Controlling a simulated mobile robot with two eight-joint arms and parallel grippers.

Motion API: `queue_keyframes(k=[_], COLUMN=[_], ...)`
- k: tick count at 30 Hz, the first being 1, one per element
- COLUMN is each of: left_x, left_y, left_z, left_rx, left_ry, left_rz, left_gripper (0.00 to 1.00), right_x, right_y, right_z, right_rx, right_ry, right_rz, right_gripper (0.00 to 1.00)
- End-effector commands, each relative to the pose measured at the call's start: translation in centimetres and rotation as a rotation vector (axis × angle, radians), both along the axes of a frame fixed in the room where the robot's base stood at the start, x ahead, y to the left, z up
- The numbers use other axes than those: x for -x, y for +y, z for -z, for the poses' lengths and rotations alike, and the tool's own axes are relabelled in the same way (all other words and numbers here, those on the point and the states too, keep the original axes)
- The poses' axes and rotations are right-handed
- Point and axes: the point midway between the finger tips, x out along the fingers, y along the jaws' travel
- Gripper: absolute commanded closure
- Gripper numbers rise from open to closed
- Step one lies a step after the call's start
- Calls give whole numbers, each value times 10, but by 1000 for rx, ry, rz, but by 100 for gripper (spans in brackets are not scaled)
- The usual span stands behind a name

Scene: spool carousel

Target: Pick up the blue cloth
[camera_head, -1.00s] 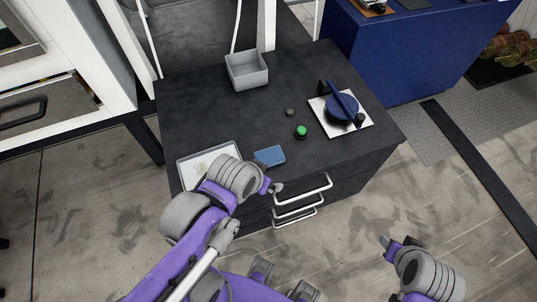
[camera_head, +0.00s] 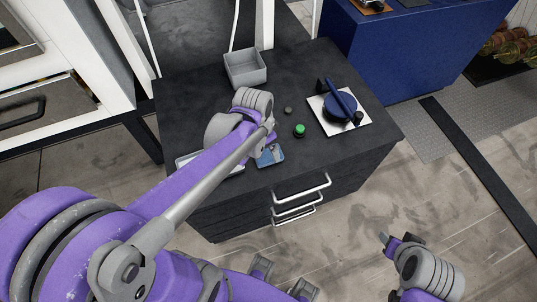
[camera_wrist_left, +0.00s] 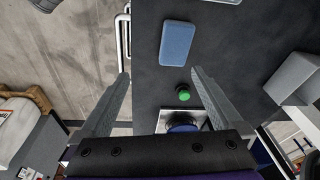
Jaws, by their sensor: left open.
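The blue cloth (camera_head: 271,156) lies flat near the front edge of the dark cabinet top (camera_head: 330,150), partly covered by my left arm in the head view. In the left wrist view the blue cloth (camera_wrist_left: 176,43) shows whole, as a rounded rectangle beyond the fingertips. My left gripper (camera_wrist_left: 160,73) is open and empty, its fingers apart and not around the cloth. In the head view my left gripper (camera_head: 268,136) is over the top by the cloth, mostly hidden by its own wrist. My right gripper (camera_head: 388,240) is away from the cabinet, over the floor; its jaw opening is unclear.
A green button (camera_head: 299,131) and a small dark knob (camera_head: 288,110) stand right of the cloth. A blue round device (camera_head: 341,107) sits on a white plate further right. A grey bin (camera_head: 245,69) stands at the back. A pale tray (camera_head: 232,170) is partly hidden by my left arm.

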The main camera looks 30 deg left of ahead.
Motion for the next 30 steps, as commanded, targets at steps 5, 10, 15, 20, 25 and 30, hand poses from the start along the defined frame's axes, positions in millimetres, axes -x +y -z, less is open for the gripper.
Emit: queue_keyframes(k=[5,10,15,20,25,30], left_x=[-30,-39,-42,-44,-45,-47], left_y=[20,28,27,25,25,27], left_z=[26,41,64,88,99,120], left_rx=[4,10,11,11,11,11], left_ry=[66,93,96,96,95,95], left_rz=[144,215,227,225,224,224], left_gripper=[0,0,0,0,0,0], right_x=[0,-1,1,2,2,2], right_y=[0,0,0,0,0,0], right_z=[-1,-2,2,6,7,6], right_rx=[0,0,0,0,0,0], right_ry=[-1,-1,1,4,4,4], right_rz=[0,0,0,0,0,0], right_gripper=[50,50,50,50,50,50])
